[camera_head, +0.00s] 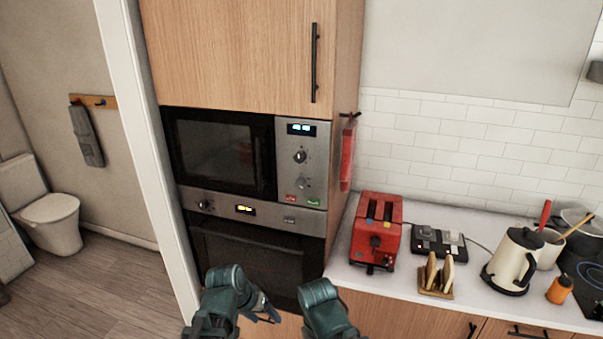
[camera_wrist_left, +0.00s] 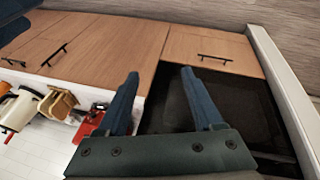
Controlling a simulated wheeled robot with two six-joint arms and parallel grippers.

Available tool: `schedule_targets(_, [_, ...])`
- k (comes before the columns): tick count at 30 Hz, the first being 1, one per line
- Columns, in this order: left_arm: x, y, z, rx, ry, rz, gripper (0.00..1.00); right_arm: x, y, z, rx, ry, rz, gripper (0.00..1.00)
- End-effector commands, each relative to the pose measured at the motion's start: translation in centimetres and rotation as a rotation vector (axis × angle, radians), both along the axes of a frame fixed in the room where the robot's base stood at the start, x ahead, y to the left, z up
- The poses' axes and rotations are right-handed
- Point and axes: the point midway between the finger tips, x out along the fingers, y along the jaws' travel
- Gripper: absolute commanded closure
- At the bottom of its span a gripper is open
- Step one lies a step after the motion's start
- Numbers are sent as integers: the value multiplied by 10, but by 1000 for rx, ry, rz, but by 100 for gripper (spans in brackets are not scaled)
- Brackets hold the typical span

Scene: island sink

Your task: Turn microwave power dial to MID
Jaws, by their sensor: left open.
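The microwave (camera_head: 220,150) is built into the wooden cabinet, with its dark door shut. Its steel control panel at the right has a lit display, an upper dial (camera_head: 300,156) and a lower dial (camera_head: 302,183). The labels are too small to read, so I cannot tell which dial is for power or its setting. My left gripper (camera_head: 266,310) is low in front of the oven, well below the dials and touching nothing. In the left wrist view the left gripper (camera_wrist_left: 160,74) is open and empty. My right arm shows at the bottom, but its gripper fingers are not visible.
The oven (camera_head: 255,255) sits under the microwave. A red toaster (camera_head: 377,230), toast rack (camera_head: 436,275) and kettle (camera_head: 513,260) stand on the counter to the right. A red item (camera_head: 348,155) hangs beside the panel. The space before the microwave is clear.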

Motion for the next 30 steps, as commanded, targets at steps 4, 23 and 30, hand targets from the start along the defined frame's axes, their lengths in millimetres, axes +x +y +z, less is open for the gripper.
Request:
schedule_targets(4, [45,-37,50,-217,-219,-11,32,0,0,15,0,0,0,50])
schedule_targets(23, [159,-43,216,-772,-910,444,32,0,0,14,0,0,0,50])
schedule_targets(30, [162,-39,218,-780,-920,476,32,0,0,14,0,0,0,50])
